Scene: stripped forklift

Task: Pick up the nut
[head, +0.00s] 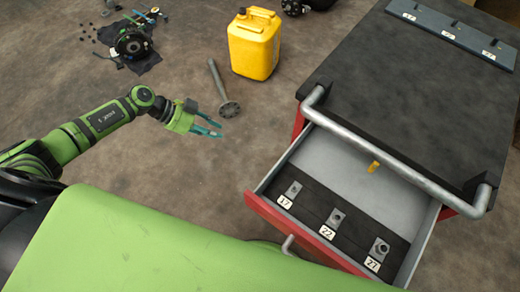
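An open drawer (263,205) with a red front holds a dark insert with three grey nuts in a row, labelled 17, 22 and 27. The small nut (294,189) is at the left, the middle nut (336,216) is between, and the large nut (381,247) is at the right. The frame does not show which nut is meant. My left gripper (221,128) is open and empty, with its teal fingers apart. It is above the floor, up and left of the drawer and apart from the nuts. My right gripper is not in view.
The drawer belongs to a dark-topped cart with a metal handle bar (395,163). A small yellow item (374,167) shows by the drawer's back. A yellow canister (253,44) and a metal flanged shaft (229,108) are on the floor. Loose parts and a hub (131,43) lie upper left.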

